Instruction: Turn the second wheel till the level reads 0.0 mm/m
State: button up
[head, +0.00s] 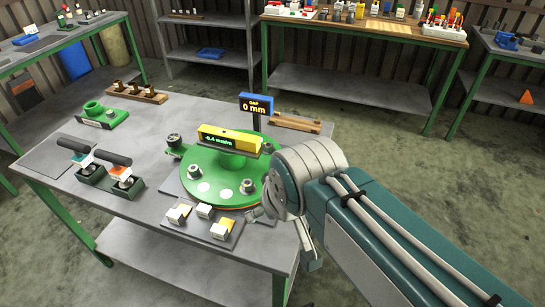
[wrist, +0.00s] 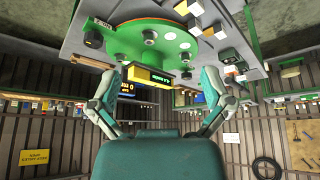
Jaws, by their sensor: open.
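A green round flange (head: 215,188) lies on the grey table, with several grey and dark knobs around its rim, including a dark one (head: 174,140) at the left. My gripper is at the flange's right side, mostly hidden by my wrist in the head view. In the wrist view my gripper (wrist: 162,82) has its fingers spread wide and empty, with the level (wrist: 152,76) between them.
Small white and yellow blocks (head: 203,213) lie along the front edge. A green ring part (head: 102,115) and wooden racks (head: 135,92) are at the back. Other benches stand behind; the floor at right is clear.

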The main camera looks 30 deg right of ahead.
jog(key=w+d+f+n+g, duration=0.35)
jog(key=w+d+n, duration=0.35)
jog(key=w+d, duration=0.9)
jog(key=w+d+f+n+g, duration=0.2)
jog(key=w+d+f, duration=0.1)
jog(key=w+f, duration=0.15)
notch_tip(320, 180, down, 10)
jog(key=shift+w+a+f, duration=0.1)
jog(key=shift+w, duration=0.05)
jog(key=c, duration=1.1)
